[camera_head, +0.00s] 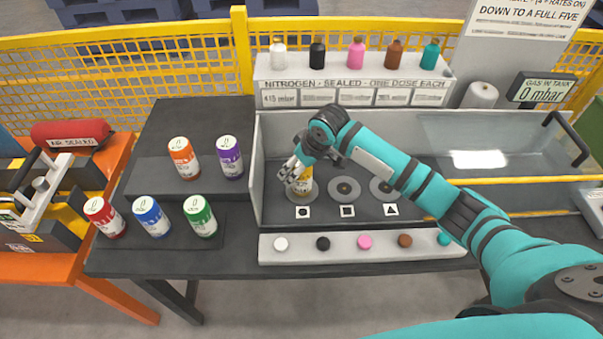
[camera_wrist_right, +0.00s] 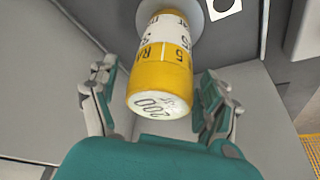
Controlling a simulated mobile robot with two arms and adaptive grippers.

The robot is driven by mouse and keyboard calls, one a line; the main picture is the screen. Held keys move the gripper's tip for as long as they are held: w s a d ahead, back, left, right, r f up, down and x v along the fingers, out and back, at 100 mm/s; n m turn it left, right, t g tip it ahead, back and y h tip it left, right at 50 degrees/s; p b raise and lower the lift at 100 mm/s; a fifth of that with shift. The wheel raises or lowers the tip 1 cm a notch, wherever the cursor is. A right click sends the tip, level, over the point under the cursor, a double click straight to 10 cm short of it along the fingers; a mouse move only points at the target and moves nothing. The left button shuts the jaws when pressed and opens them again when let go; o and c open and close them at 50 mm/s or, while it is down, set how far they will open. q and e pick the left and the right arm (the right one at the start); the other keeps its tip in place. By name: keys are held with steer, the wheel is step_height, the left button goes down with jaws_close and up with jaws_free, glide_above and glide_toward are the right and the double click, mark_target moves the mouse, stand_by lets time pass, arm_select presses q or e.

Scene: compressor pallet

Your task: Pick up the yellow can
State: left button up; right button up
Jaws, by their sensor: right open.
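In the right wrist view the yellow can (camera_wrist_right: 160,65) lies between the spread fingers of my right gripper (camera_wrist_right: 163,95). Its white top faces the camera, and a gap shows on each side, so the fingers are open. My left gripper is not in view.
Orange (camera_head: 184,158), purple (camera_head: 229,157), red (camera_head: 105,217), blue (camera_head: 151,216) and green (camera_head: 199,215) cans stand left of the tank. A strip with coloured buttons (camera_head: 364,242) runs in front. The tank's left wall (camera_head: 256,170) is close to my gripper. The tank's right part looks clear.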

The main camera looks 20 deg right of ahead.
steer(key=shift+x, duration=1.3)
steer(key=shift+r, duration=0.1)
steer(key=c, duration=1.6)
